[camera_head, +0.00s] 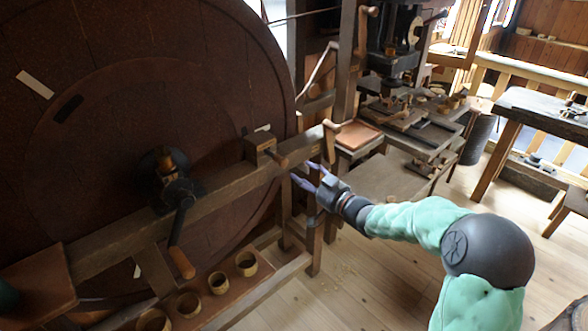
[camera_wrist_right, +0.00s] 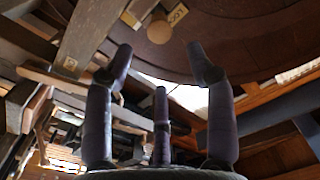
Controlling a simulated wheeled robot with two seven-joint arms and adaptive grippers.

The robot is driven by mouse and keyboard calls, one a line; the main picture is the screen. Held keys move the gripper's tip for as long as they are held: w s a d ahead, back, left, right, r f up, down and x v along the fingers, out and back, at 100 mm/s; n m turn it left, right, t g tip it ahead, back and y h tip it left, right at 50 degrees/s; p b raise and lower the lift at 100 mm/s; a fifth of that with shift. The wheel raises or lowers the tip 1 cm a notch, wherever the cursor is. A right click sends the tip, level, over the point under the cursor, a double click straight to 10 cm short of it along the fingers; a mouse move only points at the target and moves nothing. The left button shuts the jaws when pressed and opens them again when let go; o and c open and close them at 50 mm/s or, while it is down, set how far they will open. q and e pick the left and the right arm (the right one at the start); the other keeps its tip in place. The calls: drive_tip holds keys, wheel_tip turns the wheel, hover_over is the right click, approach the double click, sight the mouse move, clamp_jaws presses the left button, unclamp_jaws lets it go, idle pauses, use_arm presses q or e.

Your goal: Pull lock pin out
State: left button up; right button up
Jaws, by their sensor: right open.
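The lock pin (camera_head: 279,160) is a wooden peg with a rounded end, sticking out of a wooden block (camera_head: 258,146) on the long beam in front of the big dark wheel. In the right wrist view the pin's round end (camera_wrist_right: 159,28) shows beyond my fingertips, and its block (camera_wrist_right: 141,7) is cut by the top edge. My right gripper (camera_head: 304,172) is open, with its purple-grey fingers spread just right of the pin. It looks apart from the pin, and nothing shows between the fingers (camera_wrist_right: 160,62). My left gripper is not in view.
The big wheel (camera_head: 100,90) fills the left, with a wooden-handled crank (camera_head: 182,225) at its hub. A machine stand with a cluttered bench (camera_head: 425,135) is behind my right arm.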

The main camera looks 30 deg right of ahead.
drive_tip(key=shift+v, duration=1.35)
drive_tip(key=s+a+f+m+g, duration=0.15)
drive_tip(key=a+f+g, duration=0.4)
drive_tip(key=f, duration=0.95)
drive_tip(key=a+f+m+g, duration=0.2)
drive_tip(key=a+f, duration=0.7)
drive_tip(key=f, duration=0.5)
drive_tip(key=s+a+f+g, duration=0.3)
drive_tip(key=s+a+f, duration=0.1)
drive_tip(key=s, duration=0.3)
drive_tip(key=s+a+f+n+g+p, duration=0.1)
drive_tip(key=s+a+f+g, duration=0.2)
drive_tip(key=s+a+f, duration=0.2)
drive_tip(key=s+a+f+g, duration=0.3)
drive_tip(key=s+a+f, duration=0.2)
drive_tip(key=s, duration=0.6)
drive_tip(key=shift+s+a+f+n+g, duration=0.25)
drive_tip(key=shift+f+n+g, duration=0.1)
drive_tip(key=shift+f, duration=0.3)
drive_tip(key=shift+d, duration=0.15)
